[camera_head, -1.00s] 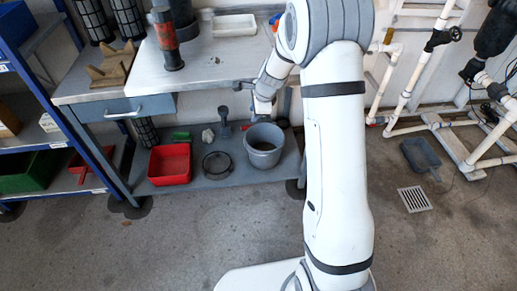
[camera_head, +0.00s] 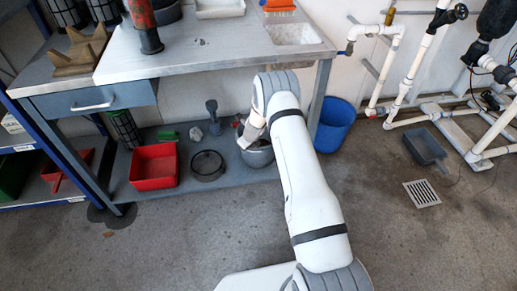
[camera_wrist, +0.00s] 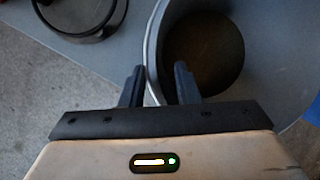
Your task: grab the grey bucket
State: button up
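The grey bucket (camera_head: 262,158) stands upright on the lower shelf of the workbench, partly hidden behind my arm. In the wrist view the bucket (camera_wrist: 257,75) fills the upper right, its rim running down between my fingers. My gripper (camera_wrist: 158,68) is open, one dark finger outside the rim on the left and the other inside over the opening. A gap shows between the fingers; I cannot tell whether either touches the wall. In the head view my gripper is mostly hidden by the arm.
A dark round ring-shaped item (camera_head: 207,165) lies left of the bucket, with a red bin (camera_head: 154,166) further left. A blue bin (camera_head: 334,124) stands to the right. The bench top (camera_head: 205,48) overhangs the shelf. The floor in front is clear.

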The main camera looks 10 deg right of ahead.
aim_at(246, 151)
jog(key=b+x, duration=0.1)
jog(key=x, duration=0.3)
jog(key=shift+w, duration=0.15)
jog(key=shift+c, duration=0.4)
grip_shut()
jog(key=shift+d, duration=0.1)
dwell(0.6)
jog(key=shift+w+r, duration=0.1)
jog(key=shift+r, duration=0.05)
